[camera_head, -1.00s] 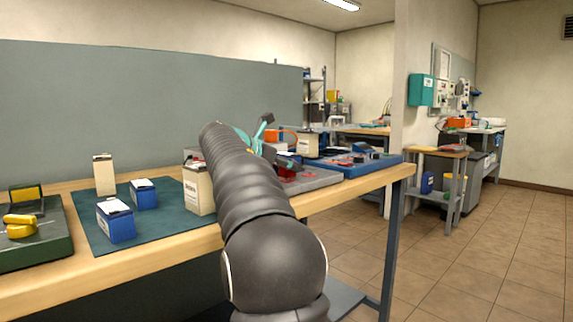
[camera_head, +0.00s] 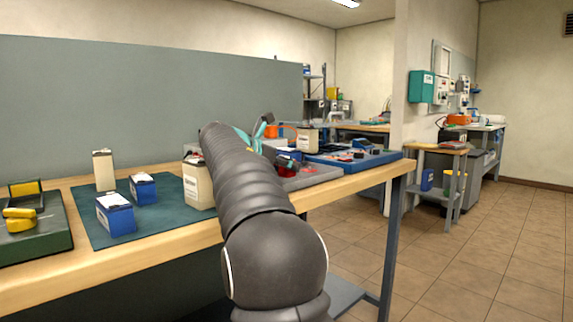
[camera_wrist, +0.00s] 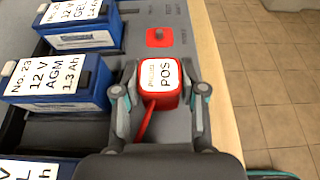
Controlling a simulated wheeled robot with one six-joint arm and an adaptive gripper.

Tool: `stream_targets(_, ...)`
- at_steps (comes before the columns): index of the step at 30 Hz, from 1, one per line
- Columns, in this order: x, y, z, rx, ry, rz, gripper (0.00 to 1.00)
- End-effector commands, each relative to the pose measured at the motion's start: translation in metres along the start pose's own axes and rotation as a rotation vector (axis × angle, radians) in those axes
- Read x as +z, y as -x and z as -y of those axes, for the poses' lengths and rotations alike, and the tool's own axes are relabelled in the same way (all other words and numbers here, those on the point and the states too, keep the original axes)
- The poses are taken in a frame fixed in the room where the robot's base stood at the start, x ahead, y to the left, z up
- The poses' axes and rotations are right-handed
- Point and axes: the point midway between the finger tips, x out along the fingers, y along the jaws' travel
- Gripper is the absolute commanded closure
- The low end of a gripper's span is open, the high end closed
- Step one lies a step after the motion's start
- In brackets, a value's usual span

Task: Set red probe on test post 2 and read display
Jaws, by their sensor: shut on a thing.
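My gripper (camera_wrist: 159,90) is shut on the red probe (camera_wrist: 146,92), a red block with a white label reading POS and a red lead running back toward me. In the head view my gripper (camera_head: 258,136) is partly hidden behind my arm, above the bench's far part. In the wrist view a red post (camera_wrist: 158,38) on a grey panel (camera_wrist: 135,55) lies ahead of the probe, apart from it in the picture. Its printed marking is too blurred to read, so I cannot tell its number. I cannot make out a readable display.
Blue batteries stand left of the gripper in the wrist view, the nearest (camera_wrist: 62,88) labelled 12 V AGM. The bench edge (camera_wrist: 222,75) and tiled floor lie right. A blue tray (camera_head: 355,161) and a cream battery (camera_head: 199,185) are on the bench.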

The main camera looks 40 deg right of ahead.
Motion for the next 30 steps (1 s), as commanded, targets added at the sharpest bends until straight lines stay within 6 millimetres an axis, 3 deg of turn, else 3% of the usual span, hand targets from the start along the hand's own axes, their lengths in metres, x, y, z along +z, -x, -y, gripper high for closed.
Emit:
stream_targets(1, -0.001, 0.0, 0.0, 0.0, 0.0, 0.0, 0.56)
stream_targets(2, 0.0, 0.0, 0.0, 0.0, 0.0, 0.0, 0.49)
stream_targets(12, 0.0, 0.002, 0.0, 0.001, 0.0, 0.0, 0.48)
stream_targets(30, 0.001, 0.042, -0.001, 0.002, 0.001, 0.0, 0.48)
